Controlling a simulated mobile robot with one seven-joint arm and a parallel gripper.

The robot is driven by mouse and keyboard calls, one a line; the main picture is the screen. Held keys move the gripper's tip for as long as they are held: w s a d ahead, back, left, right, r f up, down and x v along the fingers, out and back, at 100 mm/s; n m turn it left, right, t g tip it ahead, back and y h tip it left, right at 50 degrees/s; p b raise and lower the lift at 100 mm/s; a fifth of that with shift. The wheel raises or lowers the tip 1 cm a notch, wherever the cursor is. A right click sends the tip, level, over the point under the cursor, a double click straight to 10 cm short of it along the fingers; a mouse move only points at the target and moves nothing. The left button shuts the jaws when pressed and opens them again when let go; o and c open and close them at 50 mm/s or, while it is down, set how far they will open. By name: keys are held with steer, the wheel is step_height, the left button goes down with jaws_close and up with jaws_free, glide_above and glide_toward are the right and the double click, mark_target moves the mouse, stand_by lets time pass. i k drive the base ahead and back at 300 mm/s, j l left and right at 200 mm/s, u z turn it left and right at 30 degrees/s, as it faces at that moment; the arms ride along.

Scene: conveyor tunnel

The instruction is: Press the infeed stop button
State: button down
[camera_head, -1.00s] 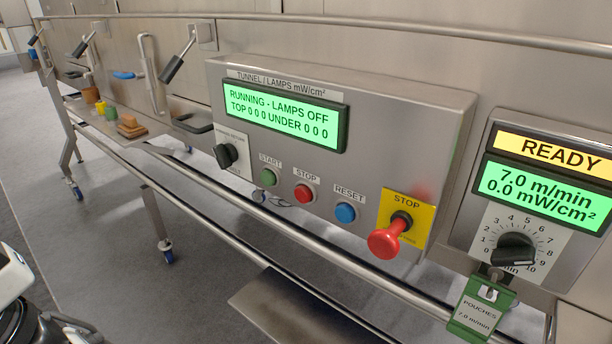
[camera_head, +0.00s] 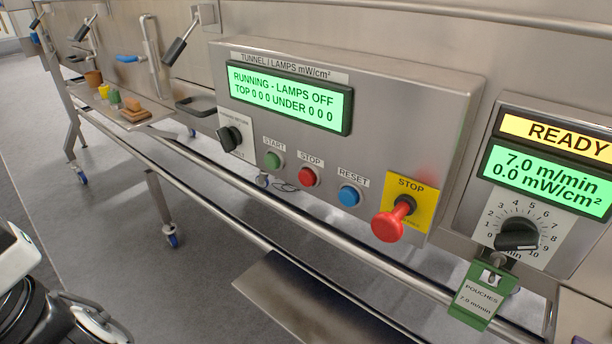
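The control panel headed TUNNEL / LAMPS (camera_head: 400,120) fills the middle of the view. On it a small red button (camera_head: 307,177) labelled STOP sits between a green START button (camera_head: 273,160) and a blue RESET button (camera_head: 349,195). A large red mushroom knob (camera_head: 389,225) sticks out from a yellow plate marked STOP at the panel's lower right. No label reading "infeed" is legible. The green screen (camera_head: 288,98) reads RUNNING - LAMPS OFF. White and black parts of my own arm or body show at the lower left, but I cannot make out my gripper.
A second panel (camera_head: 577,240) at right has a READY display and black dial (camera_head: 517,234); a green POUCHES tag (camera_head: 477,295) hangs below. Steel rails run in front. A left shelf (camera_head: 150,108) holds small coloured blocks. Grey floor (camera_head: 130,210) lies open at left.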

mark_target(307, 177)
steer(key=u, duration=1.6)
steer(key=k+l, duration=0.15)
steer(key=k, duration=0.45)
